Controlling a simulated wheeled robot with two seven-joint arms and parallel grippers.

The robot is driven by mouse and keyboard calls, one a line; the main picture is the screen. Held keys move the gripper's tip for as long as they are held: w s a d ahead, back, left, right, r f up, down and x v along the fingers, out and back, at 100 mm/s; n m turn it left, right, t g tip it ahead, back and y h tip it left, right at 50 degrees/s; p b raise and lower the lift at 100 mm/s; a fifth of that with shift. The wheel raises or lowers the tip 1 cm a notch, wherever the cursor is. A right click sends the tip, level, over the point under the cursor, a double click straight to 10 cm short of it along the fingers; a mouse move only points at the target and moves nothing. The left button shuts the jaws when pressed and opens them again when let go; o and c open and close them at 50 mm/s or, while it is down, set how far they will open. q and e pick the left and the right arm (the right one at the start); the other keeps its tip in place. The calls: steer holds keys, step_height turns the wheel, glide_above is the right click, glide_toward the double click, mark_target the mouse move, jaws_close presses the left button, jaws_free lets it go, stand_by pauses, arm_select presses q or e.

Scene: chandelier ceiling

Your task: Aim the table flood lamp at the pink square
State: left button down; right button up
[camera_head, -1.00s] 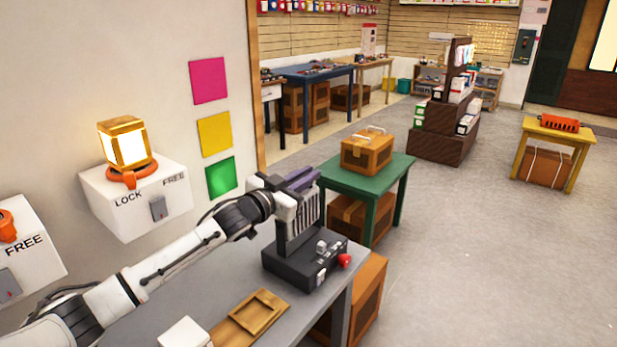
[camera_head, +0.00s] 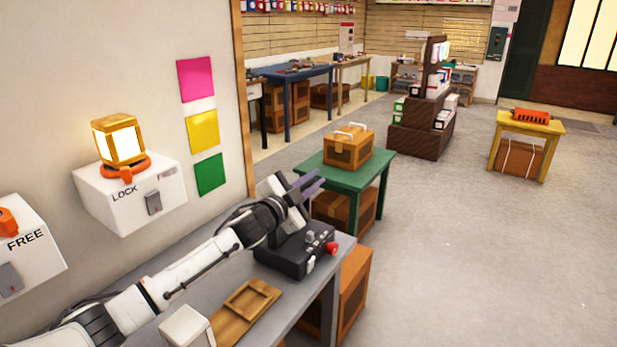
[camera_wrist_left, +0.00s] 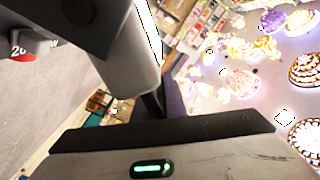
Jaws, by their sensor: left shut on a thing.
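The flood lamp has a black base (camera_head: 288,258) with a red knob, standing on the grey table. Its head is tilted up and mostly hidden by my left gripper (camera_head: 307,186). My left gripper is shut on the lamp at the top, with purple fingers pointing up right. The grip itself is not clear. The pink square (camera_head: 195,79) is on the wall, above a yellow square (camera_head: 202,130) and a green square (camera_head: 210,174). No bright light patch shows on the pink square. In the left wrist view a grey cylinder (camera_wrist_left: 130,60) fills the upper left. My right gripper is out of view.
A wooden tray (camera_head: 248,302) lies on the grey table (camera_head: 210,285). A green table (camera_head: 345,172) stands just behind.

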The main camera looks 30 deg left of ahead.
arm_select(q)
steer(key=shift+d+f+m, duration=0.2)
steer(key=shift+d+m, duration=0.05)
steer(key=shift+m, duration=0.25)
steer(key=c, duration=1.8)
jaws_free()
steer(key=shift+c, duration=0.2)
steer(key=s+b, duration=0.1)
steer(key=s, duration=0.9)
steer(key=shift+s+d, duration=0.15)
